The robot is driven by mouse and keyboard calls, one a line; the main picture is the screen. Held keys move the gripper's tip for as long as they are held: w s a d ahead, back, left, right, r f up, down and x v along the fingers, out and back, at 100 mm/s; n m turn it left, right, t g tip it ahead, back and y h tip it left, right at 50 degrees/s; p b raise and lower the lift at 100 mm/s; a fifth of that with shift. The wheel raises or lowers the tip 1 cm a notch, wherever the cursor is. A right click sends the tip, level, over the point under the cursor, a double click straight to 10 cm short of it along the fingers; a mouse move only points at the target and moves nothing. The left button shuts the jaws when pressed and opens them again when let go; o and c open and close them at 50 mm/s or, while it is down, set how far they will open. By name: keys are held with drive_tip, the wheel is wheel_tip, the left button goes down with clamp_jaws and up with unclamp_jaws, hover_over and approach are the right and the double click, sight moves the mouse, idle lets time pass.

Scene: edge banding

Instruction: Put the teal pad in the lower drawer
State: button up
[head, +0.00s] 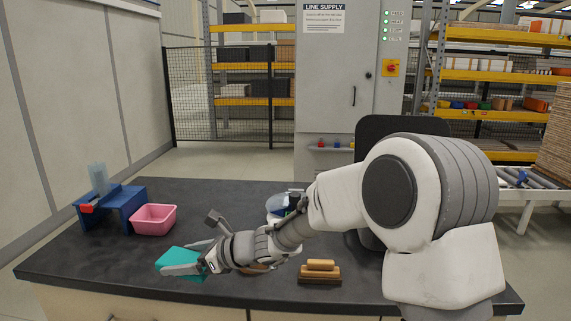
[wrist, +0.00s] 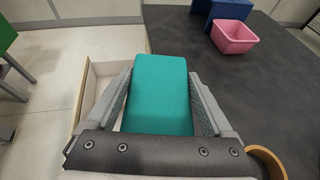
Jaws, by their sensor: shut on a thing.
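My gripper (head: 183,263) is shut on the teal pad (head: 168,257), near the front left of the dark bench top. In the wrist view the teal pad (wrist: 161,85) lies lengthwise between the two fingers of my gripper (wrist: 160,88), which press on its long sides. An open drawer (wrist: 88,80) with pale wooden walls shows below and left of the pad, beyond the bench edge. The pad and my gripper hide much of its inside. I cannot tell whether it is the upper or lower drawer. The head view does not show its inside.
A pink bin (head: 154,218) and a blue stand (head: 110,208) are at the bench's left. A wooden block-like tool (head: 320,272) lies near the front, right of my gripper. A round container (head: 277,206) is partly behind my arm. The bench's left front is clear.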

drive_tip(key=d+f+m+t, duration=0.1)
drive_tip(key=d+f, duration=0.2)
drive_tip(key=d, duration=0.9)
drive_tip(key=s+d+f+m+t+h, duration=0.1)
drive_tip(key=d+f, duration=0.1)
drive_tip(key=d, duration=1)
drive_tip(key=s+d+f+m+t, duration=0.1)
drive_tip(key=d+f, duration=0.2)
drive_tip(key=d, duration=0.9)
drive_tip(key=shift+d+f+m+t+h, duration=0.2)
drive_tip(key=shift+f+m+t+h, duration=0.1)
drive_tip(key=shift+f+m+t, duration=0.1)
drive_tip(key=shift+r, duration=0.15)
wheel_tip(320, 180, up, 8)
drive_tip(key=p, duration=1.5)
hover_over(349, 296)
drive_tip(key=s+a, duration=0.2)
drive_tip(key=s, duration=0.3)
drive_tip(key=shift+w+d+r, duration=0.2)
drive_tip(key=shift+a, duration=0.1)
